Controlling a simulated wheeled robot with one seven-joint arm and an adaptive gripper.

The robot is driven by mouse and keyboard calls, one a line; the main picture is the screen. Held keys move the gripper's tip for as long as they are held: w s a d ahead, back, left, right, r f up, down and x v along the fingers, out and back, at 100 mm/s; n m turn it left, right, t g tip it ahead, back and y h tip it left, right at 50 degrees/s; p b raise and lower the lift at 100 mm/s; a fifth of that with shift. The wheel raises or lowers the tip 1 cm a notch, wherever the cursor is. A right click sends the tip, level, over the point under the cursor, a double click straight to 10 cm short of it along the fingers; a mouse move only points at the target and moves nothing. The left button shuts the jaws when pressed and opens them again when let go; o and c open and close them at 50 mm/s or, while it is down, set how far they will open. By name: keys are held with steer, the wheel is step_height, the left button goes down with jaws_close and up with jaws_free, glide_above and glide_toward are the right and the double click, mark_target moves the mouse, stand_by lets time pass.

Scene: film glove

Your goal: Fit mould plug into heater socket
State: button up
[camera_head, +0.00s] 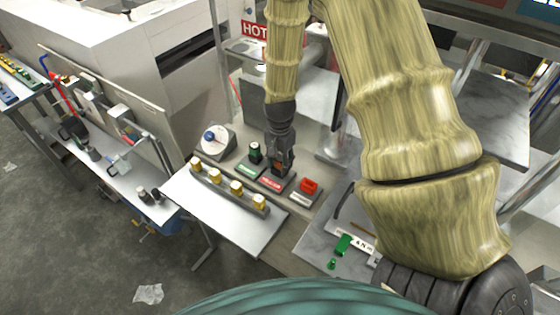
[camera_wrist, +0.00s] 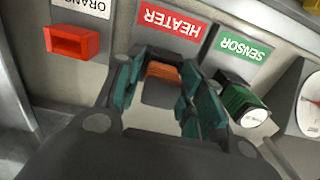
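My gripper (camera_wrist: 164,62) is over the heater station. Its two teal-padded fingers stand partly closed on either side of the orange and dark grey mould plug (camera_wrist: 160,71), which fills nearly all the room between the tips. The red HEATER label (camera_wrist: 173,20) lies just beyond the fingertips; it also shows in the head view (camera_head: 271,182). The heater socket is hidden by the plug and fingers, so I cannot tell how deep the plug sits. In the head view my gripper (camera_head: 280,172) points down at this station, with orange showing between its fingers.
A green plug (camera_wrist: 242,103) stands close on one side by the SENSOR label, and a red-orange socket (camera_wrist: 73,41) is on the other. A round dial (camera_head: 215,140) and a rail with several yellow-topped pieces (camera_head: 228,188) are nearby. The white shelf (camera_head: 225,220) in front has bare room.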

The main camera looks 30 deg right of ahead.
mark_target(280, 157)
steer(key=shift+o, duration=0.3)
steer(key=shift+w+r, duration=0.1)
steer(key=shift+r, duration=0.4)
step_height(280, 157, up, 11)
stand_by(0.5)
steer(key=shift+f, duration=6)
steer(key=shift+r, duration=0.2)
